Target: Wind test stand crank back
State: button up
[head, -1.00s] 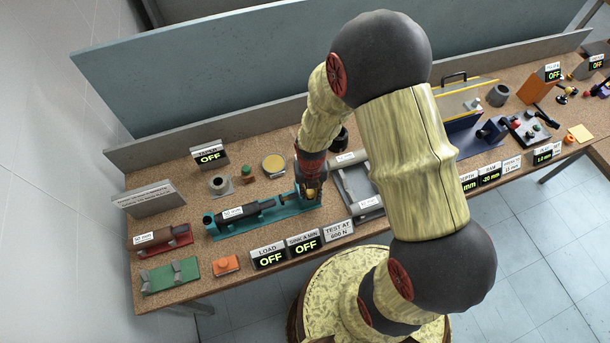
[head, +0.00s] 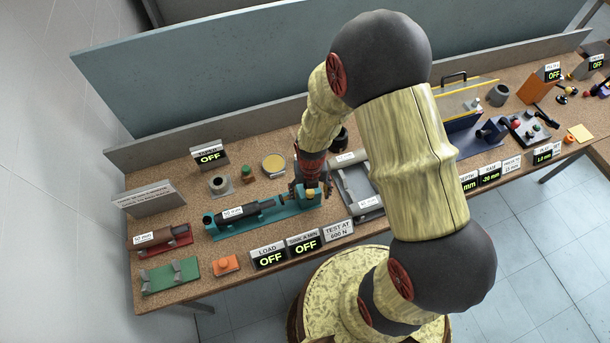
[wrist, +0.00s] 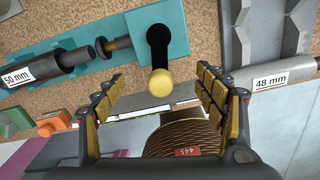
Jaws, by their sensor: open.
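The teal test stand (head: 262,221) lies on the bench, holding a dark cylinder (head: 238,212) labelled 50 mm. Its crank is a black arm (wrist: 158,42) with a yellow knob (wrist: 160,82), on the right end of the stand. In the wrist view the arm points down toward me, with the knob at its lower end. My gripper (wrist: 160,92) is open, one finger on each side of the knob with a clear gap to both. In the head view my gripper (head: 313,188) is over the crank end and partly hides it.
LOAD (head: 269,257) and DISPLACEMENT-type (head: 304,243) displays read OFF in front of the stand, beside a TEST AT 600 N sign (head: 339,231). A grey fixture (head: 352,182) lies close on the right. A green block (head: 170,276) and orange block (head: 226,264) sit at front left.

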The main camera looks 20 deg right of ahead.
jog(key=shift+r, duration=0.15)
jog(key=shift+r+p, duration=2.15)
jog(key=shift+r, duration=0.75)
